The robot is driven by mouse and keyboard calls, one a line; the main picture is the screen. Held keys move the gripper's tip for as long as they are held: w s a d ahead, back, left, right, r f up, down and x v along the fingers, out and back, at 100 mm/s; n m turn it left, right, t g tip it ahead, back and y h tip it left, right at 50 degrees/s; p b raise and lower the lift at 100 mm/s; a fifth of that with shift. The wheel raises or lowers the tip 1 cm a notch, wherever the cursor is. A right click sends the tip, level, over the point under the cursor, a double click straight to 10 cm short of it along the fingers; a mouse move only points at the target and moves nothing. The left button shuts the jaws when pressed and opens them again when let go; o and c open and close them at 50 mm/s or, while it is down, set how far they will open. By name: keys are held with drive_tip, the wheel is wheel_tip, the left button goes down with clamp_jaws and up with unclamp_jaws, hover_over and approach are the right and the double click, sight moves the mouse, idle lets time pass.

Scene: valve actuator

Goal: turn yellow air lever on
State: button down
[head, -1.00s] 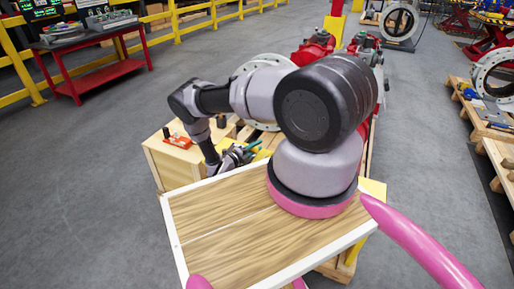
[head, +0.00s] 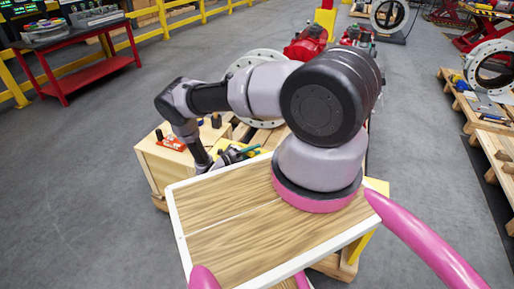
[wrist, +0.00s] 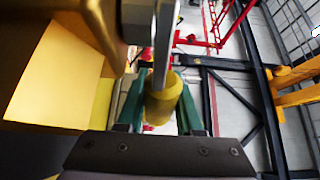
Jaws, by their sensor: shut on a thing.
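The yellow air lever (wrist: 163,100) is in the middle of the wrist view, its rounded end towards the camera. My gripper (wrist: 160,105) has its two green fingers on either side of the lever and is shut on it. A grey metal bar (wrist: 164,45) runs up from the lever. In the head view my gripper (head: 236,152) is low beside the wooden crate, partly hidden by my own wooden deck. The lever cannot be made out there.
A wooden crate (head: 165,168) with small tools stands left of my gripper. A white flange ring (head: 240,68) and a red valve actuator (head: 306,42) are behind my arm. In the wrist view a large yellow body (wrist: 55,70) is close on the left. Open floor lies on both sides.

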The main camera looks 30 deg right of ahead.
drive_tip(key=shift+s+a+g, duration=0.1)
drive_tip(key=shift+a+g, duration=0.05)
drive_tip(key=shift+g, duration=0.15)
drive_tip(key=c, duration=0.6)
unclamp_jaws()
drive_tip(key=shift+o, duration=0.2)
drive_tip(key=a, duration=1)
drive_tip(key=shift+s+a, duration=0.35)
drive_tip(key=shift+s, duration=0.05)
